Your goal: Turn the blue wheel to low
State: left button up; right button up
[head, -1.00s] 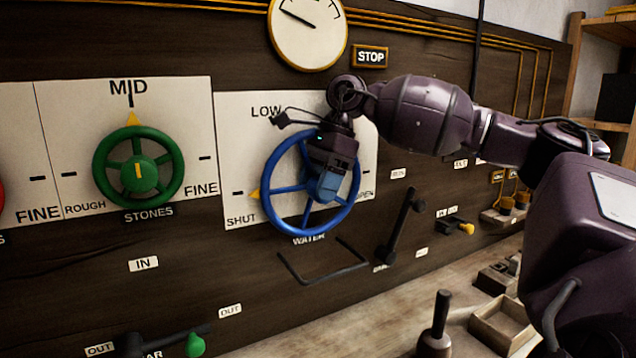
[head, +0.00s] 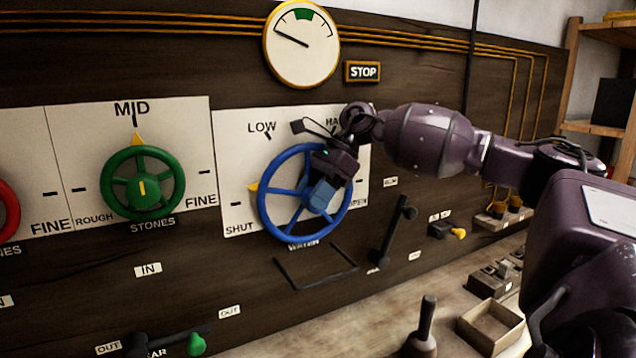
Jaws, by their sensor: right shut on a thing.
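The blue wheel (head: 268,218) labelled WATER is mounted on a white plate (head: 235,150) on the dark panel. The plate reads SHUT at lower left, LOW at upper left, a partly hidden label starting HA at upper right, and a partly hidden OPEN at lower right. The wheel's yellow pointer (head: 252,188) is at the left, by the SHUT mark. My right gripper (head: 322,196) is at the wheel's right part, shut on the wheel; its fingers hide the hub area. My left gripper is not in view.
The green STONES wheel (head: 143,184) is to the left, pointer at MID. A round gauge (head: 302,45) and STOP sign (head: 362,71) are above. A black lever (head: 393,231) and bent bar (head: 317,274) are below. A wooden tray (head: 490,328) sits on the bench.

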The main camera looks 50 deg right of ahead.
jog(key=shift+s+d+r+t+y+p, duration=0.15)
jog(key=shift+t+y+p, duration=0.25)
jog(key=shift+y+p, duration=0.65)
jog(key=shift+d+t+y, duration=0.15)
jog(key=shift+t+y, duration=0.15)
jog(key=shift+y, duration=0.75)
jog(key=shift+d+f+t+y, duration=0.1)
jog(key=shift+f+t+y, duration=0.2)
jog(key=shift+y, duration=0.5)
jog(key=shift+d+t+y+b, duration=0.15)
jog(key=shift+t+y+b, duration=0.25)
jog(key=shift+y, duration=0.6)
jog(key=shift+r, duration=0.1)
jog(key=o, duration=0.9)
